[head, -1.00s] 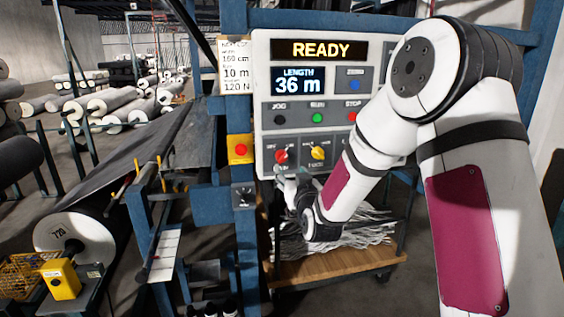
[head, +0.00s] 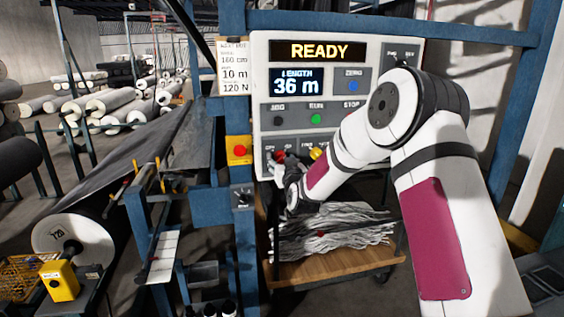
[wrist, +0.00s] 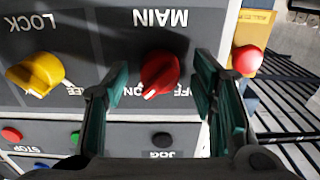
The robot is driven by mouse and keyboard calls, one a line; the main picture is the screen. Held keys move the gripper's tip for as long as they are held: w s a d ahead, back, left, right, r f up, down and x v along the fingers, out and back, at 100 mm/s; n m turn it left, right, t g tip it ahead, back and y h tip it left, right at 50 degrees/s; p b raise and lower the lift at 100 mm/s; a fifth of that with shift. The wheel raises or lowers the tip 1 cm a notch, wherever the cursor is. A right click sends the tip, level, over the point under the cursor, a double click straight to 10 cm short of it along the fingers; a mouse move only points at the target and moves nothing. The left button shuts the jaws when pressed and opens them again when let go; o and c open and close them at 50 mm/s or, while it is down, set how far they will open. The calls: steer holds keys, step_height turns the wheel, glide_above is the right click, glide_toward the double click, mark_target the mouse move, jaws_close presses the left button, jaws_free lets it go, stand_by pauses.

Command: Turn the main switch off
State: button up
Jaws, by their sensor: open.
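The control panel (head: 360,110) shows READY on its lit display. Its red main switch (wrist: 159,72), under an upside-down MAIN label in the wrist view, has a white mark pointing toward the lower left, on the side of the partly hidden ON label. The switch also shows small in the head view (head: 279,155). My gripper (wrist: 162,76) is open, with one finger on each side of the switch and visible gaps between. In the head view my gripper (head: 284,162) is at the panel's lower left, partly covering the switch row.
A yellow LOCK knob (wrist: 36,74) sits beside the main switch. JOG, RUN and STOP buttons are in the neighbouring row. A red button on a yellow box (head: 239,149) is left of the panel. A wooden cart (head: 335,266) with grey strips stands below.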

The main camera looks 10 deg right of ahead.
steer(key=c, duration=1.2)
steer(key=shift+o, duration=0.2)
steer(key=shift+n, duration=0.4)
steer(key=n+b, duration=0.2)
steer(key=n, duration=0.1)
steer(key=shift+n, duration=0.4)
steer(key=n+b, duration=0.3)
steer(key=n, duration=0.1)
steer(key=shift+n, duration=0.3)
steer(key=n+b, duration=0.2)
steer(key=n, duration=0.2)
steer(key=n+b, duration=0.1)
steer(key=n, duration=0.3)
steer(key=shift+d+n+b, duration=0.1)
steer(key=shift+n+b, duration=0.2)
